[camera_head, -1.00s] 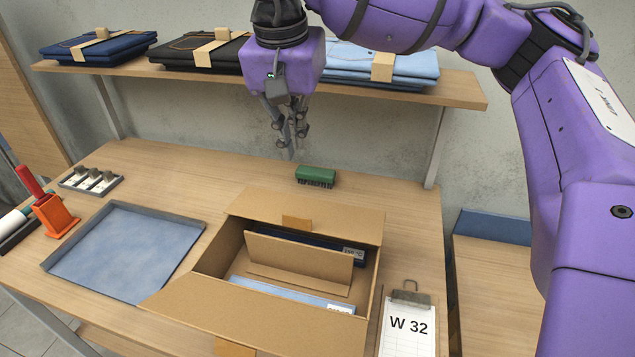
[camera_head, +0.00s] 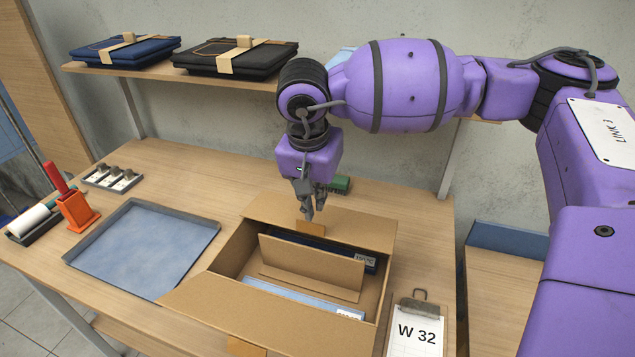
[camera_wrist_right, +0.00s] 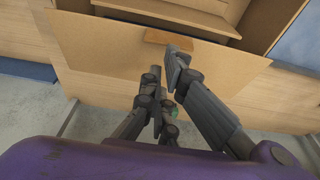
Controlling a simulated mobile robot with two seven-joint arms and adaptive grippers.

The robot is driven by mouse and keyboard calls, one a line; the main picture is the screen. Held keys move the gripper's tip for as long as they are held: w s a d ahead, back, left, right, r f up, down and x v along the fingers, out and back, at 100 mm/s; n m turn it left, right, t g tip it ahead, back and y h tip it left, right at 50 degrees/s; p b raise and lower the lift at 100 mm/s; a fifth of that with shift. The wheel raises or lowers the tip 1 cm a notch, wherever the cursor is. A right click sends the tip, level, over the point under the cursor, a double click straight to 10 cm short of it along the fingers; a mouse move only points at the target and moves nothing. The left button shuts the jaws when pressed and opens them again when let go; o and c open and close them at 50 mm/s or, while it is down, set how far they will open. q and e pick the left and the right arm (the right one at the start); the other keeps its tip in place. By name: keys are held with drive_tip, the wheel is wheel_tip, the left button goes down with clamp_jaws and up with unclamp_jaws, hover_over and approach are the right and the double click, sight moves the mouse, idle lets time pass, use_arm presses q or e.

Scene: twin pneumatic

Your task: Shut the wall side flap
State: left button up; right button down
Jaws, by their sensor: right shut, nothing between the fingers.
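An open cardboard box (camera_head: 235,299) stands on the table. Its wall side flap (camera_head: 358,228) leans outward toward the wall, with an orange-brown tab (camera_head: 311,228) at the middle. The flap (camera_wrist_right: 100,45) and its tab (camera_wrist_right: 184,38) also show in the right wrist view. My right gripper (camera_head: 308,212) is shut and empty, pointing down at the flap's middle near the tab. Its fingertips (camera_wrist_right: 167,68) overlap the flap in the wrist view; I cannot tell whether they touch it. The near flap (camera_head: 240,318) is also open. My left gripper is not in view.
Inside the box are a cardboard divider (camera_head: 312,268) and folded blue garments. A green brush (camera_head: 341,184) lies behind the gripper. A clipboard (camera_head: 417,325) is right of the box, a grey tray (camera_head: 145,248) left. A shelf (camera_head: 150,72) with folded jeans hangs above.

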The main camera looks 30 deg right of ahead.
drive_tip(key=shift+f, duration=0.15)
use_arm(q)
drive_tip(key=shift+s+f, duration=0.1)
use_arm(e)
drive_tip(key=shift+s+a+f+b, duration=0.15)
drive_tip(key=shift+s+a+f, duration=0.15)
drive_tip(key=shift+f, duration=0.2)
drive_tip(key=shift+s+a+f+b, duration=0.2)
drive_tip(key=shift+a+f, duration=0.1)
drive_tip(key=shift+f, duration=0.2)
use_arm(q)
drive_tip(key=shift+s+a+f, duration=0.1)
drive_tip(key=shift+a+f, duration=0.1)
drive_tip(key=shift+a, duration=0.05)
use_arm(e)
drive_tip(key=shift+r, duration=0.2)
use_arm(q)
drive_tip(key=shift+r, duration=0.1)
use_arm(e)
drive_tip(key=shift+r, duration=0.1)
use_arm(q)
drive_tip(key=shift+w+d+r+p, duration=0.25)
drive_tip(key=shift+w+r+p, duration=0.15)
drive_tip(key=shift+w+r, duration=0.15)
use_arm(e)
drive_tip(key=shift+r, duration=0.75)
